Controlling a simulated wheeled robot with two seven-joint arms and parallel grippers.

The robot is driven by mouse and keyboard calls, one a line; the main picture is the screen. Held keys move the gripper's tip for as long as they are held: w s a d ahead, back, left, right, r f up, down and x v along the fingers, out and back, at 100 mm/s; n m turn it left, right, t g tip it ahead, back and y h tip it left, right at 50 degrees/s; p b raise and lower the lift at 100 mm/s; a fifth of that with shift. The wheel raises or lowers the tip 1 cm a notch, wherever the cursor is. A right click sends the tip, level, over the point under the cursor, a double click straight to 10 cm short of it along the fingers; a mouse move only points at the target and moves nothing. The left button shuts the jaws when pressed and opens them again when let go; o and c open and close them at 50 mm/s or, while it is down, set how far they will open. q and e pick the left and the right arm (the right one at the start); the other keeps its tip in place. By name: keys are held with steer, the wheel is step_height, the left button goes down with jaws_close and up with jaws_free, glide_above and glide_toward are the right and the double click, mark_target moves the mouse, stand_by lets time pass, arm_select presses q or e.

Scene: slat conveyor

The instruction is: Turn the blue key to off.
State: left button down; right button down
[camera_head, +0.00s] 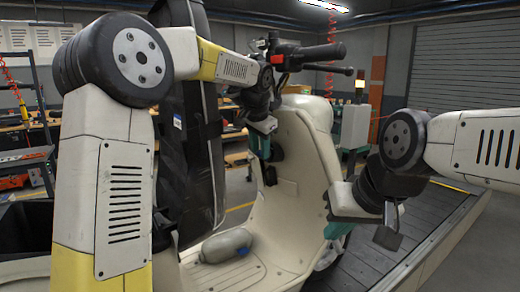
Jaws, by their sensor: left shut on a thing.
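A cream scooter (305,150) stands with its inner leg shield facing me and its handlebar (305,53) above. My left gripper (268,165) reaches down to the upper part of the leg shield, by a dark fitting. It is shut at the place of the key; the blue key itself is hidden by the fingers, and its angle cannot be told. My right gripper (362,232) is at the scooter's right side, apart from the key. Its fingertips are not clear enough to show whether it is open or shut.
A grey rounded object (227,245) lies on the scooter's floorboard. A slat conveyor (400,240) runs along the right. Shelves (25,155) stand at the far left.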

arm_select(q)
steer(key=shift+w+a+r+n+g+h, duration=0.15)
steer(key=shift+n+g+h, duration=0.3)
steer(key=shift+g, duration=0.55)
steer(key=c, duration=2.1)
jaws_free()
steer(key=shift+d, duration=0.2)
steer(key=shift+c, duration=0.2)
steer(key=shift+r, duration=0.1)
steer(key=shift+h, duration=0.25)
